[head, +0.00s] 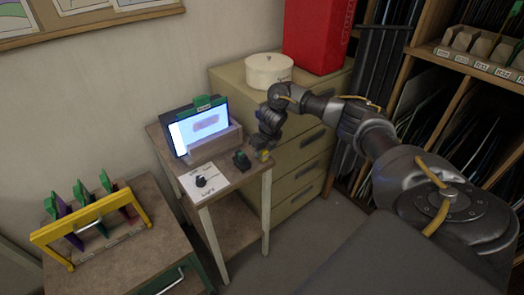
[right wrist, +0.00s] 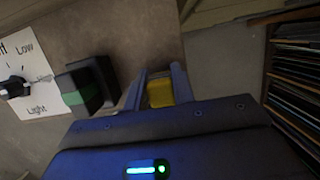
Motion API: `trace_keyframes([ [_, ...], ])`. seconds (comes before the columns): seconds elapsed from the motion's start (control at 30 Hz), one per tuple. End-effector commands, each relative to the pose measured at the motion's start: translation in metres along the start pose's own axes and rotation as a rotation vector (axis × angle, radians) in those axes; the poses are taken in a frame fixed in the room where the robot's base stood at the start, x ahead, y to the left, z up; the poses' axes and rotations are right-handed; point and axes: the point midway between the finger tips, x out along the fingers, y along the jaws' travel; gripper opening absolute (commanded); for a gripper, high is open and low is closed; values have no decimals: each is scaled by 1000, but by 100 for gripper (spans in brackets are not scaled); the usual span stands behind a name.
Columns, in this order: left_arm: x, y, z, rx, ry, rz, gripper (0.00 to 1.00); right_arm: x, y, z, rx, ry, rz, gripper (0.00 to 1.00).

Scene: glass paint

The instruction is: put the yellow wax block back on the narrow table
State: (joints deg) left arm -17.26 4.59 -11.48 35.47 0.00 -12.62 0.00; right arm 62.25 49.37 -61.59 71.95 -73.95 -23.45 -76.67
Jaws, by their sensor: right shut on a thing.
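The yellow wax block (head: 264,155) is at the right front corner of the narrow table (head: 228,176). My right gripper (head: 262,152) is shut on it, coming in from the right. In the right wrist view the yellow wax block (right wrist: 160,93) sits between the two fingers of my right gripper (right wrist: 160,90), over or at the table's edge. I cannot tell whether the block touches the table top. My left gripper is not in view.
On the narrow table stand a lit screen (head: 200,128), a card with a knob (head: 204,181) and a dark block with a green band (head: 242,160), close left of my gripper. A yellow rack (head: 92,226) stands on the left cabinet. Drawers (head: 298,150) stand behind right.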

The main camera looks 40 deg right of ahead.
Motion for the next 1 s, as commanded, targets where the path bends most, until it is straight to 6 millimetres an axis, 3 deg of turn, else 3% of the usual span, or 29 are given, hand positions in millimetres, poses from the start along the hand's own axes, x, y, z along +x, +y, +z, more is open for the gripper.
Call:
trace_keyframes([
  [0.03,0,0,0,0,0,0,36,1,0,-2,-1,3,0,29],
  [0.17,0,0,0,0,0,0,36,1,0,-1,-1,3,0,46],
  [0.57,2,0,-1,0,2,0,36,-8,0,0,-1,-1,2,47],
  [0.83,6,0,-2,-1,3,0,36,-60,0,1,-4,-4,0,47],
  [1.0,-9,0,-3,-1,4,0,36,-97,-1,2,-2,-2,-2,47],
])
